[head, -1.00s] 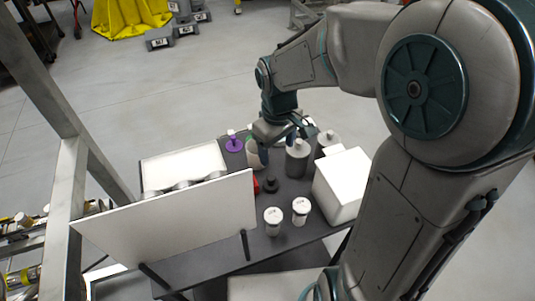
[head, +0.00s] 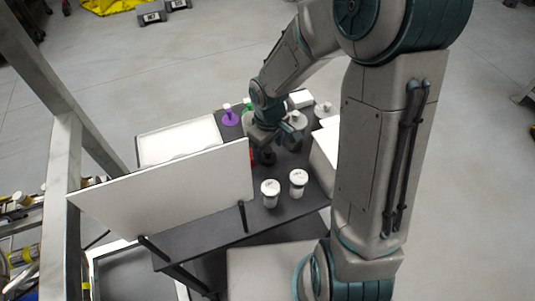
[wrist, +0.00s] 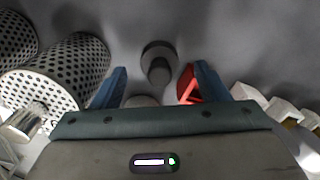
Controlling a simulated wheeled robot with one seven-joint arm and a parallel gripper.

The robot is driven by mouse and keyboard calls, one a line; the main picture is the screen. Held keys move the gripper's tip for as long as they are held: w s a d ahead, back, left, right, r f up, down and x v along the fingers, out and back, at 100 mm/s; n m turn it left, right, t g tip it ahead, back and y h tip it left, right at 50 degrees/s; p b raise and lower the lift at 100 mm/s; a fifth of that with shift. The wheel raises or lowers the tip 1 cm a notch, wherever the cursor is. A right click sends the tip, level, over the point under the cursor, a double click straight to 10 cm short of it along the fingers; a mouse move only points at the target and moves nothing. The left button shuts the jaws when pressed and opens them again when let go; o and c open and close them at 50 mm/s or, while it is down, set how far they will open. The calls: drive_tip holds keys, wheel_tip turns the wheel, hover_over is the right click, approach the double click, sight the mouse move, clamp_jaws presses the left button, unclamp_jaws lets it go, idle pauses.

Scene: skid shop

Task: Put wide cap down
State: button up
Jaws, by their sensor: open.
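A dark, round, stepped piece that looks like the wide cap (wrist: 158,62) stands on the grey tabletop in the wrist view, ahead of the fingers and roughly midway between them. In the head view the dark cap (head: 267,158) shows just below my gripper (head: 269,143), partly hidden by it. In the wrist view my gripper (wrist: 162,84) is open, its two blue fingers apart, with nothing seen held. A paler round thing between the fingers is mostly hidden by the gripper body. A red piece (wrist: 187,84) is close by the right finger.
Two white-lidded jars (head: 270,194) stand in front of my gripper. A white box (head: 324,158) is right, a white upright panel (head: 165,196) left. A purple-based piece (head: 230,118) stands behind.

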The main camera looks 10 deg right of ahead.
sight(269, 150)
drive_tip(key=shift+f, duration=1.65)
drive_tip(key=c, duration=1.1)
drive_tip(key=shift+r, duration=0.1)
